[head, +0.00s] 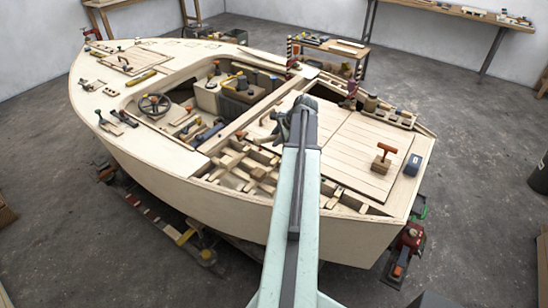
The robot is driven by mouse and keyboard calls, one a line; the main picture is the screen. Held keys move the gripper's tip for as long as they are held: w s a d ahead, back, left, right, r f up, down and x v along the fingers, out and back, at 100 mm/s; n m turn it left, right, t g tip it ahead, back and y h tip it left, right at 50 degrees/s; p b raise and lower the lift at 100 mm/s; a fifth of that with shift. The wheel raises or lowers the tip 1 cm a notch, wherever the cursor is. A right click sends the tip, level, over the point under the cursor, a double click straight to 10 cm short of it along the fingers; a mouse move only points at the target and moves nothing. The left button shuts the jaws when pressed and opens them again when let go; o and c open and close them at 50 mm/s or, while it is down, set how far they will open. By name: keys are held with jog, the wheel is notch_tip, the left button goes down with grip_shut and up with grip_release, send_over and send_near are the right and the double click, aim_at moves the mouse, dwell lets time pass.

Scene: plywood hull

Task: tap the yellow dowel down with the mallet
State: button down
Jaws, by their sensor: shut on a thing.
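My gripper (283,126) is at the far end of my pale arm, over the hull near the middle of the picture. The arm's dark end covers most of it. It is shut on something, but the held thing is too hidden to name. I cannot pick out the mallet for certain. A tool with an orange T-shaped handle on a wooden block (381,164) stands upright on the slatted deck, to the right of my gripper and apart from it. I cannot make out the yellow dowel for sure; a long yellow piece (141,78) lies on the left deck.
The plywood hull (230,208) has open framed pockets (243,168) left of my arm and a cockpit with a steering wheel (155,105). Striped posts (290,52) rise behind my gripper. The slatted deck (350,135) is mostly clear.

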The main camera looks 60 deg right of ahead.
notch_tip(320, 180, down, 8)
jog(key=b, duration=0.6)
jog(key=shift+a, duration=0.1)
dwell(0.3)
notch_tip(320, 180, down, 5)
jog(key=b, duration=0.5)
notch_tip(320, 180, up, 5)
jog(key=p, duration=0.5)
jog(key=shift+r, duration=0.15)
